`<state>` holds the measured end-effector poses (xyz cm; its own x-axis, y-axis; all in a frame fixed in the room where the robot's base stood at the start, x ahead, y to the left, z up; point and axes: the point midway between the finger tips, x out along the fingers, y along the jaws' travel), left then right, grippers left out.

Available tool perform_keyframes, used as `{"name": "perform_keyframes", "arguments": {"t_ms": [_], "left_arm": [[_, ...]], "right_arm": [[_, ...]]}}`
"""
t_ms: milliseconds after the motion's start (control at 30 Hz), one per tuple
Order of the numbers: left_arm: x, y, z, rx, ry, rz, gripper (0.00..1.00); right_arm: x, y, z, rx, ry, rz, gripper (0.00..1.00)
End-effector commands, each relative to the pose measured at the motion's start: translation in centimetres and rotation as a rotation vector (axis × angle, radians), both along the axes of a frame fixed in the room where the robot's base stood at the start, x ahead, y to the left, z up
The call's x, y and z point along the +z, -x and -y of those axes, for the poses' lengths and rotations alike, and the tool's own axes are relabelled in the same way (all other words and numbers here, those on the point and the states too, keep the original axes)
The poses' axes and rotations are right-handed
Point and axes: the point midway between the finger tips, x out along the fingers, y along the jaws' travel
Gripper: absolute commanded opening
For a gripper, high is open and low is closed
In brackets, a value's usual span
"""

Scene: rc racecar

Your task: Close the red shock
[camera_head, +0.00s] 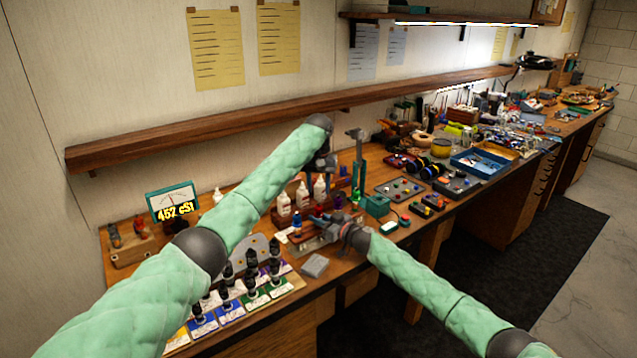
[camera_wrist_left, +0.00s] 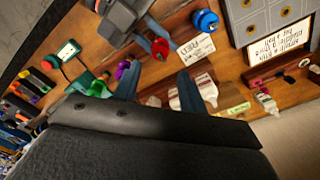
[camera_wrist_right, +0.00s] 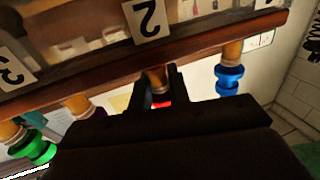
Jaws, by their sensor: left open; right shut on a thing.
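The red shock stands in a wooden rack on the bench. Its red cap shows in the left wrist view (camera_wrist_left: 160,47), and a red part with an amber body shows in the right wrist view (camera_wrist_right: 161,103). My right gripper (camera_wrist_right: 160,92) is shut on it from the side, hiding most of it; in the head view this gripper (camera_head: 340,230) is at the rack. My left gripper (camera_wrist_left: 157,84) is open and empty above the rack, its fingertips apart from the red cap; in the head view it (camera_head: 325,170) is partly hidden.
White bottles (camera_head: 302,195) stand behind the rack. A green stand (camera_head: 358,172) rises to the right. Labelled dark bottles (camera_head: 251,268) stand at the front left. A gauge (camera_head: 173,203) reads about 462 cSt.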

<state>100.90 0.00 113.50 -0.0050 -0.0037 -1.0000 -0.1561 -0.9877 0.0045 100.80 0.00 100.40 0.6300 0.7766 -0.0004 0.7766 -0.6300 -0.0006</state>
Motion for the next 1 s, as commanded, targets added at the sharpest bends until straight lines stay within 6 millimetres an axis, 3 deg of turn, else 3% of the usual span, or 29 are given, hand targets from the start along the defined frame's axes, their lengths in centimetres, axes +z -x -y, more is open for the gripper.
{"name": "perform_keyframes", "arguments": {"t_ms": [400,900,1000], "left_arm": [[-5.5,0.0,0.0,0.0,-0.001,-0.001,0.42],[-6.7,0.0,0.0,0.0,0.0,0.0,0.42],[-6.6,0.0,0.0,0.0,0.0,0.0,0.22]], "right_arm": [[0.0,0.0,0.0,0.0,0.0,0.0,0.0],[0.0,0.0,0.0,0.0,0.0,0.0,0.0],[0.0,0.0,0.0,0.0,0.0,0.0,0.0]]}}
